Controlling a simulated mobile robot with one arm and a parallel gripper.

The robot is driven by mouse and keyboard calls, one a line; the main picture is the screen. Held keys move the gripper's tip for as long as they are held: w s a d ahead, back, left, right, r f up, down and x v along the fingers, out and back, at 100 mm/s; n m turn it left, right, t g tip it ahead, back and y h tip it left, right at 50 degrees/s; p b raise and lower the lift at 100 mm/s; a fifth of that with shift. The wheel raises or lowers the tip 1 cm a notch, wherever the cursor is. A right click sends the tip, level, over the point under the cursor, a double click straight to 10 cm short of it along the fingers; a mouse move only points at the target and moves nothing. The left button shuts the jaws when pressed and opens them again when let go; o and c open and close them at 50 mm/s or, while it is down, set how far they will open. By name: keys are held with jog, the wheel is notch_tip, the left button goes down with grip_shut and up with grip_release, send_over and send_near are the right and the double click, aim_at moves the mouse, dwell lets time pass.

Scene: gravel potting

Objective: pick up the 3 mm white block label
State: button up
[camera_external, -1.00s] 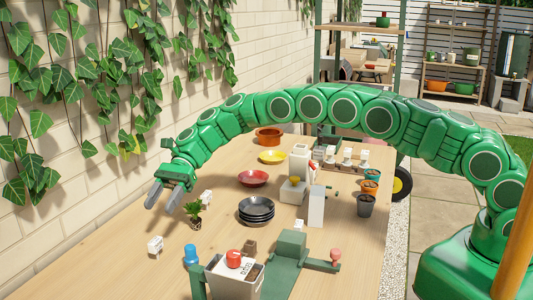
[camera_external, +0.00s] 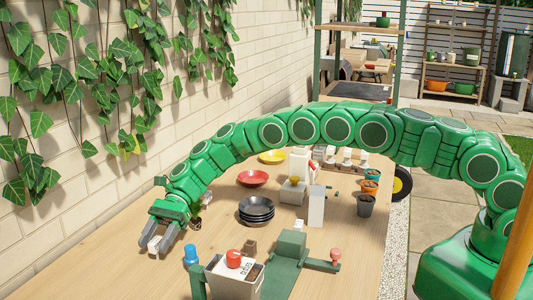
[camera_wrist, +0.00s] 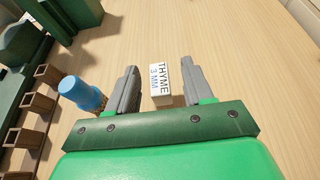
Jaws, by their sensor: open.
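The white block label (camera_wrist: 161,78) reads "THYME 3 MM" in the wrist view and rests on the wooden table. My gripper (camera_wrist: 159,68) is open, with one grey finger on each side of the block. A gap shows between the block and each finger. In the external view my gripper (camera_external: 154,249) is low at the table's left side, and the white block (camera_external: 154,243) shows between its fingers.
A blue-capped bottle (camera_wrist: 83,94) stands just left of my left finger in the wrist view. In the external view a second white block (camera_external: 207,197) and a small plant (camera_external: 195,223) are partly hidden by my arm. Black saucers (camera_external: 257,210) are stacked to the right.

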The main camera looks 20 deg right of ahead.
aim_at(154, 244)
jog(key=x, duration=0.2)
jog(key=shift+s+a+f, duration=0.1)
jog(key=shift+s, duration=0.15)
grip_shut()
jog(key=r, duration=0.4)
jog(key=shift+s+d+r, duration=0.1)
jog(key=shift+d+r, duration=0.05)
jog(key=shift+d, duration=0.15)
jog(key=s+d+r, duration=0.7)
jog(key=d+r, duration=0.1)
jog(key=d, duration=0.3)
jog(key=shift+r, duration=0.4)
